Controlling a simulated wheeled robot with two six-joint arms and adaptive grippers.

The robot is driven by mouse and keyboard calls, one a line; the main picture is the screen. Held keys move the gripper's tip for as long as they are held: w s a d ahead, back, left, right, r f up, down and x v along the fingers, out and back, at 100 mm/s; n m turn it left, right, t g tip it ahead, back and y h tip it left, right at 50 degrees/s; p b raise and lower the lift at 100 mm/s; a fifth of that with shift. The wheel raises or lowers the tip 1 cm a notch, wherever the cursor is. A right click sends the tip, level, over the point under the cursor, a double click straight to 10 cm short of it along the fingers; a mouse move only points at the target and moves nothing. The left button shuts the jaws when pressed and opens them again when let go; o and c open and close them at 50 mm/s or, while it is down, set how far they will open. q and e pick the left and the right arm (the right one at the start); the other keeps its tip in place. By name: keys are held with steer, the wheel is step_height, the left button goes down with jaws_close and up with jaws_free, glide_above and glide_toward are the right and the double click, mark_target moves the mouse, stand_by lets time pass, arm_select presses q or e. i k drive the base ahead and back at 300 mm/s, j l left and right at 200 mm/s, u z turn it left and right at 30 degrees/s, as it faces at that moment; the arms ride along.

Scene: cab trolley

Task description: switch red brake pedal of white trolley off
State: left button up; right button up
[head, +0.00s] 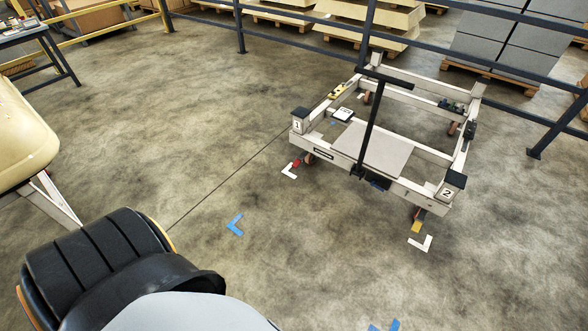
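The white trolley (388,152) stands on the floor right of centre, some distance away. It has a low white frame, corner posts marked 1 and 2, and an upright black T-shaped handle (370,118) at its near side. A small red part (296,163), which may be the red brake pedal, shows low by the near-left wheel at post 1. It is too small to tell its position. A yellow part (417,227) shows low by the near-right wheel under post 2. Neither of my grippers is in view.
Blue-grey railings (420,75) run behind the trolley, with loaded pallets (517,45) beyond. White corner marks (420,243) and a blue floor mark (235,225) lie on the floor. A table (35,36) stands at the far left. The floor before the trolley is clear.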

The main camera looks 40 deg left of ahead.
mark_target(296, 163)
steer(key=i+j, duration=0.2)
steer(key=j, duration=0.2)
steer(key=i+j+z, duration=0.15)
steer(key=j, duration=0.2)
steer(key=i+j, duration=0.2)
steer(key=j, duration=0.2)
steer(key=i+j+z, duration=0.1)
steer(key=j, duration=0.3)
steer(key=i+j, duration=0.2)
steer(key=j, duration=0.2)
steer(key=i+j+z, duration=0.15)
steer(key=j, duration=0.3)
steer(key=i+j, duration=0.1)
steer(key=j, duration=0.3)
